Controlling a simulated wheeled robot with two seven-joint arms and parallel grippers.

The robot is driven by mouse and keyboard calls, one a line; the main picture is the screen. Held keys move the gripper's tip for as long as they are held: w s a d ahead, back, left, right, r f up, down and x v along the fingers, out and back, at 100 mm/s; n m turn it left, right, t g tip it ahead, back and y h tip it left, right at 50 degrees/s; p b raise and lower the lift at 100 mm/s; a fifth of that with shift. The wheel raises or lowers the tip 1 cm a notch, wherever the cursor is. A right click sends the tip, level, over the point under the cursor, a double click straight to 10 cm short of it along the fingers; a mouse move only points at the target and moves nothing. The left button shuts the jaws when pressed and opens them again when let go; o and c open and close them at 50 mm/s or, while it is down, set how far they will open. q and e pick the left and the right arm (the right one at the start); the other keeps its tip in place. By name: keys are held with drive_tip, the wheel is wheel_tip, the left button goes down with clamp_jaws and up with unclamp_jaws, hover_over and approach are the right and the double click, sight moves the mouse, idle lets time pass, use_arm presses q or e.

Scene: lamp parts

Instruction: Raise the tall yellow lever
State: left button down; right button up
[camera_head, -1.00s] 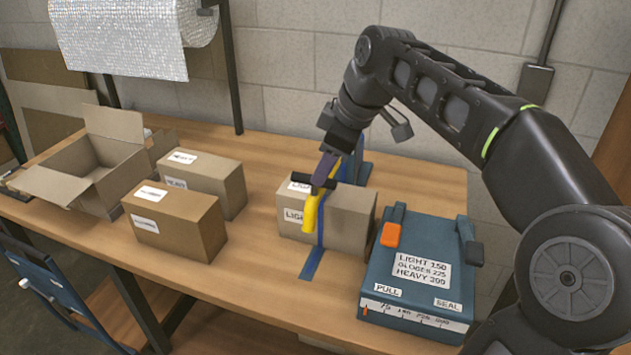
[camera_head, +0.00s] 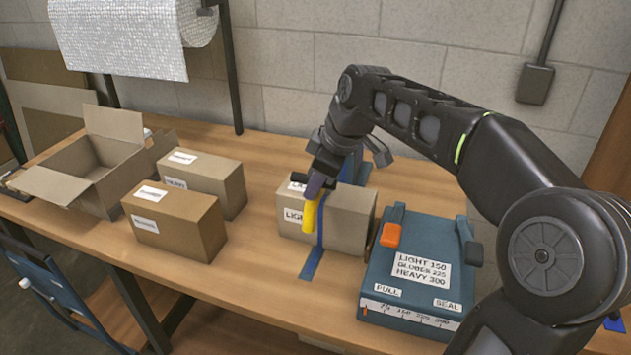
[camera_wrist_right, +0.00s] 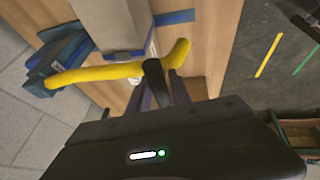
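The tall yellow lever (camera_head: 310,217) shows its lower end in front of the strapped box; the rest is hidden behind my right gripper. In the right wrist view the long yellow lever (camera_wrist_right: 100,73) crosses the picture, bent up at its right end. A short black bar (camera_wrist_right: 154,78) meets it there. My right gripper (camera_head: 314,187) is at the lever, its dark purple fingers around the black bar. Whether they are closed on it is unclear. The lever's mount is mostly hidden. My left gripper is not in view.
The strapped box (camera_head: 350,213) stands on the wooden table, with a blue strip in front. A blue scale-like unit (camera_head: 410,245) with an orange tab stands to its right. Two brown boxes (camera_head: 172,232) and an open carton (camera_head: 85,175) are at left.

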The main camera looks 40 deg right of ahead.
clamp_jaws()
idle(1.0)
